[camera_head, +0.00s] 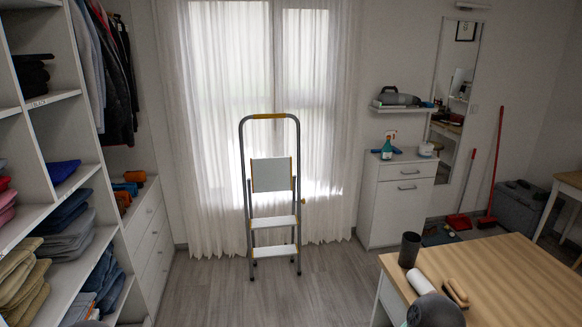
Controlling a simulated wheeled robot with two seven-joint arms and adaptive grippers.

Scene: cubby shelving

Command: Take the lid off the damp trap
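A small white tub (426,150) stands on top of the white cabinet by the window, at its right end. It may be the damp trap, but it is too small here to tell its lid from its body. Neither of my grippers shows in this view.
The white cabinet (385,214) also bears a spray bottle (387,148) and blue cloth. A stepladder (271,195) stands before the curtains. A wooden table (510,275) at lower right holds a dark cup (409,249), white roll (420,282) and brush (456,292). Middle floor is clear.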

